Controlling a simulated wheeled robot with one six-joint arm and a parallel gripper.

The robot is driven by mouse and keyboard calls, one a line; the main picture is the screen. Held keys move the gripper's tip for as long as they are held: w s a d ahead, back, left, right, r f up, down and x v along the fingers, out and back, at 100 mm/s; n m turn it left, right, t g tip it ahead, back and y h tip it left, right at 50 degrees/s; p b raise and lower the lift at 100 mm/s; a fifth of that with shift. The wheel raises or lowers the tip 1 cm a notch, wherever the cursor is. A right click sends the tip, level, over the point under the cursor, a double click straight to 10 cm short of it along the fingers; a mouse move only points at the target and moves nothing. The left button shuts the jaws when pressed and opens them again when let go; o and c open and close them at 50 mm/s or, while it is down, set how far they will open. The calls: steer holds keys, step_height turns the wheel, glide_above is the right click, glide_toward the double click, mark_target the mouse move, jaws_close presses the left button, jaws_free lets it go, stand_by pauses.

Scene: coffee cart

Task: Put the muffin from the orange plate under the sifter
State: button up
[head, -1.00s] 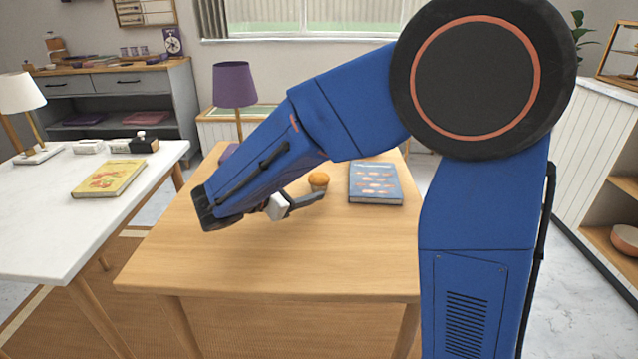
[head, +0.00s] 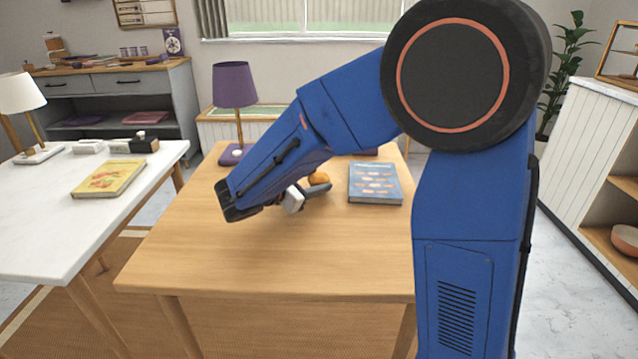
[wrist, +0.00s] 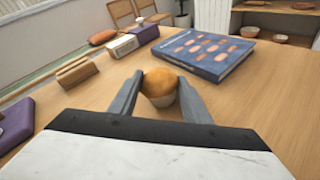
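The muffin (head: 318,179) has an orange-brown top and, in the wrist view (wrist: 159,84), a pale wrapper. It stands upright on the wooden table (head: 230,250), with no plate visible beneath it. My gripper (head: 312,192) is low over the table, and one finger hides the muffin's lower part in the head view. In the wrist view my gripper's two fingers (wrist: 160,88) are spread, with the muffin between their tips. Whether they touch its sides I cannot tell. I can make out neither an orange plate nor a sifter.
A blue book (head: 375,183) lies right of the muffin. A purple lamp (head: 235,88) stands at the table's back. A white table (head: 50,220) with a yellow book (head: 108,178) is at left. The table's front is clear.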

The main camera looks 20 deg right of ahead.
mark_target(315, 177)
steer(key=c, duration=0.5)
step_height(315, 177, up, 10)
stand_by(0.3)
